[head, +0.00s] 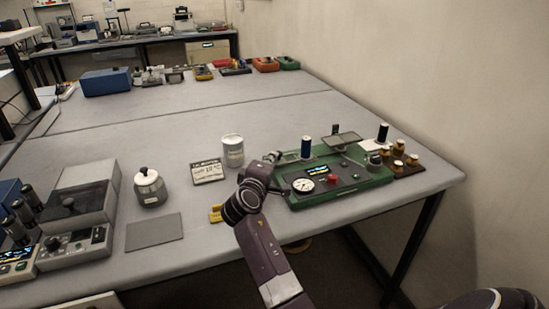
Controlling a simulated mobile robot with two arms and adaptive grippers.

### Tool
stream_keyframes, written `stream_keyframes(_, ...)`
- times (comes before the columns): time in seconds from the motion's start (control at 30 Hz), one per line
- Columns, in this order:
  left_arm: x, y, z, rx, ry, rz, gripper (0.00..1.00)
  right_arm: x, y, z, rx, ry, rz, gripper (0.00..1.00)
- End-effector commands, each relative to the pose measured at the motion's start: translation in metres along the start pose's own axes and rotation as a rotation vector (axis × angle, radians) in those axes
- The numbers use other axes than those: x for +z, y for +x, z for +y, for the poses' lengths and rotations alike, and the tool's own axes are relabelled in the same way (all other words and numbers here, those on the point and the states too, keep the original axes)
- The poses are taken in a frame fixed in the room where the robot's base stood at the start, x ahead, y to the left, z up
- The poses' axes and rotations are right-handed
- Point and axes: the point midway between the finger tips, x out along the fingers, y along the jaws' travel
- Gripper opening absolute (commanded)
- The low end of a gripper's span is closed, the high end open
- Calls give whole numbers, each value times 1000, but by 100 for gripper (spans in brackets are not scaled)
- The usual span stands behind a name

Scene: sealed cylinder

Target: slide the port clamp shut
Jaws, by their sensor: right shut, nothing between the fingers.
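A green device (350,198) stands near the right end of the table. It carries a dial gauge (303,185), a lit display, a red button (333,178) and an upright dark blue cylinder (306,147). The port clamp is not clear; small fittings at the device's back left are partly hidden by my wrist. My left gripper is out of view.
A silver can (233,151), a small sign (208,171), a lidded jar (150,187) and a grey mat (154,231) stand left of the device. Brown-based pegs (399,168) stand at its right, near the wall. The middle of the table is clear.

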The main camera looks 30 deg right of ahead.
Motion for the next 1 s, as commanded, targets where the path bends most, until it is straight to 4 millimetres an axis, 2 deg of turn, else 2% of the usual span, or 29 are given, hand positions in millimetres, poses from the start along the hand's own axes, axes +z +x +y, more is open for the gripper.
stream_keyframes(0.13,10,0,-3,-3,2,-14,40,-1,-1,0,0,0,1,0)
stream_keyframes(0.33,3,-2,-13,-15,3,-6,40,2,1,1,0,0,0,0)
stream_keyframes(0.67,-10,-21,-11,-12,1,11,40,42,30,14,3,-1,-1,0)
stream_keyframes(1.0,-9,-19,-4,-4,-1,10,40,44,33,13,2,1,0,0)
